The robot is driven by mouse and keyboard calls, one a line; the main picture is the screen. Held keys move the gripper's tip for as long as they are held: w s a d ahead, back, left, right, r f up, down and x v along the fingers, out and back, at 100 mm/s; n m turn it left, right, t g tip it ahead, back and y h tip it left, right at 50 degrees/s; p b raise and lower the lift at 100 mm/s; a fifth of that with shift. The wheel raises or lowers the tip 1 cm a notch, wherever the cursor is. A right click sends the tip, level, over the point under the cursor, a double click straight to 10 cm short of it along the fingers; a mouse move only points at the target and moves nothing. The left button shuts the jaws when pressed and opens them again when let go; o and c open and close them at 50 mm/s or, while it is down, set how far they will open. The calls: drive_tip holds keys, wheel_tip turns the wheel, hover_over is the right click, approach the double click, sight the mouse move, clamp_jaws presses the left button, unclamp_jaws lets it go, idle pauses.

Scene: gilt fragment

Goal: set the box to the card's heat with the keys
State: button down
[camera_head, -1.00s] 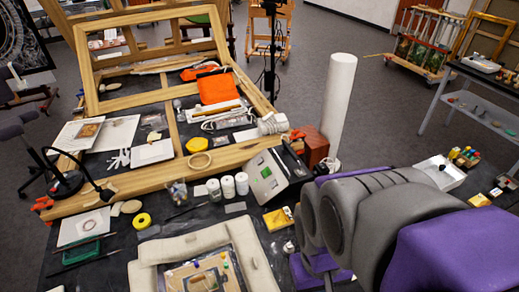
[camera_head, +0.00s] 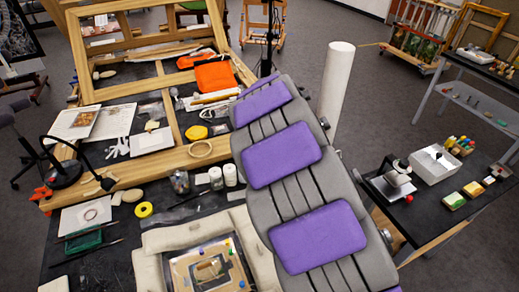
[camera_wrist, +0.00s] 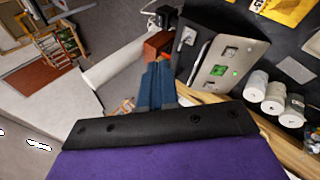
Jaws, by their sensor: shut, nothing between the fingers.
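The box (camera_wrist: 222,72) shows in the wrist view, right of my gripper, with a pale sloping face, a small green display and a few small keys or sockets. Its reading is too small to make out. My gripper (camera_wrist: 158,68) shows as blue-grey fingers, shut and empty, left of the box face and apart from its keys as far as I can tell. A yellow card-like piece (camera_wrist: 284,9) with dark print lies at the top right; I cannot tell whether it is the task's card. In the head view my arm hides the box and gripper.
White jars (camera_wrist: 274,99) stand close beside the box. A red-brown block (camera_wrist: 157,44) and a tall white cylinder (camera_wrist: 115,63) are near the fingers. In the head view, a white tray (camera_head: 434,164) and a padded frame (camera_head: 205,236) flank my arm.

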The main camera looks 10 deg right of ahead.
drive_tip(key=w+a+f+n+t+y, duration=0.3)
drive_tip(key=w+f+n, duration=0.45)
drive_tip(key=w, duration=0.75)
drive_tip(key=w+a+f+n+t+y, duration=0.1)
drive_tip(key=w+a+f, duration=0.25)
drive_tip(key=a, duration=0.35)
drive_tip(key=w+a+f+n+t+y, duration=0.1)
drive_tip(key=w+a+f, duration=0.2)
drive_tip(key=a+f, duration=0.3)
drive_tip(key=d+f+b, duration=0.1)
drive_tip(key=d+f, duration=0.1)
drive_tip(key=d+f+b, duration=0.3)
drive_tip(key=f, duration=0.1)
drive_tip(key=shift+w+d+f, duration=0.15)
drive_tip(key=shift+w+d, duration=0.25)
drive_tip(key=shift+f+b, duration=0.1)
drive_tip(key=shift+b, duration=0.25)
drive_tip(key=shift+a, duration=0.7)
drive_tip(key=shift+d, duration=0.7)
